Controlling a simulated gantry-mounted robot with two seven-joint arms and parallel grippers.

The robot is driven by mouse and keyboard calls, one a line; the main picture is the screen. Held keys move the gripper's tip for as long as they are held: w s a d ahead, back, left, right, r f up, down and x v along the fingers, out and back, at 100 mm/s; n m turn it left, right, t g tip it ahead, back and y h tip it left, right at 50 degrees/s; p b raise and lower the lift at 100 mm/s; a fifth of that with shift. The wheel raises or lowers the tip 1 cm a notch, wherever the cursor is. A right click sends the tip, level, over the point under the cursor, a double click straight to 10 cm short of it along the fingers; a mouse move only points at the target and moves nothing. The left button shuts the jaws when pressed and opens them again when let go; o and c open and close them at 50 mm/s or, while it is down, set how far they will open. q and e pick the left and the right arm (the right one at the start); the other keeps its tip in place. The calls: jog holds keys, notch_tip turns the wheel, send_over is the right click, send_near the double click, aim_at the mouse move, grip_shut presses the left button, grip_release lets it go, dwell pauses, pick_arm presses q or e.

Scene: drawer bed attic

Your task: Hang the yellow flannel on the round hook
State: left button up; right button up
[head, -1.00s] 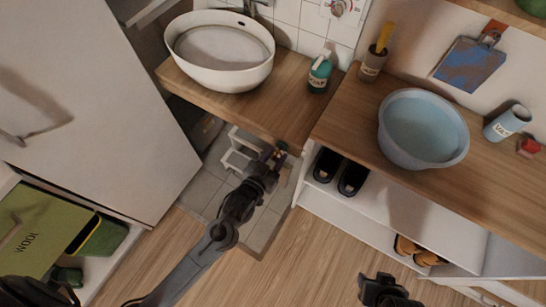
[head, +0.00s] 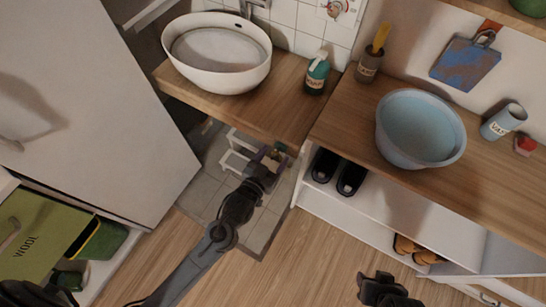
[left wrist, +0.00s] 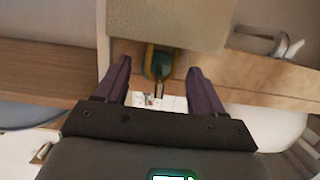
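My left gripper (head: 273,161) is below the front right corner of the sink counter. In the left wrist view it is open (left wrist: 160,85), with its two dark fingers apart. A rounded teal and yellow piece (left wrist: 158,62), probably the round hook, shows between the fingertips. A pale yellow-beige cloth-like piece (left wrist: 170,22), probably the flannel, lies just beyond them, apart from both fingers. In the head view only a small yellowish patch (head: 281,147) shows beside the fingertips. My right gripper (head: 383,288) is at the bottom edge, away from the counters; its finger opening is unclear.
The sink counter (head: 290,105) carries a white basin (head: 185,75) and a teal soap bottle (head: 317,73). The right counter (head: 350,120) holds a blue tub (head: 445,155); dark shoes (head: 350,179) stand below. A white stool (head: 236,160) is under the sink. Floor (head: 320,240) in front is clear.

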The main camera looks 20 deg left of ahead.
pick_arm(q)
jog(key=shift+s, duration=0.15)
jog(key=shift+s, duration=0.25)
jog(key=p+v, duration=0.4)
jog(key=v, duration=0.6)
jog(key=a+r+g+p, duration=0.25)
jog(key=r+p, duration=0.35)
jog(key=r, duration=0.4)
jog(key=s+a+g+y+p, duration=0.2)
jog(key=s+a+g, duration=0.2)
jog(key=s+g, duration=0.7)
notch_tip(320, 180, up, 36)
jog(key=t+p, duration=0.1)
jog(key=p, duration=3.6)
jog(key=shift+s+r+m, duration=0.15)
jog(key=shift+s+m, duration=0.15)
jog(key=shift+s, duration=0.2)
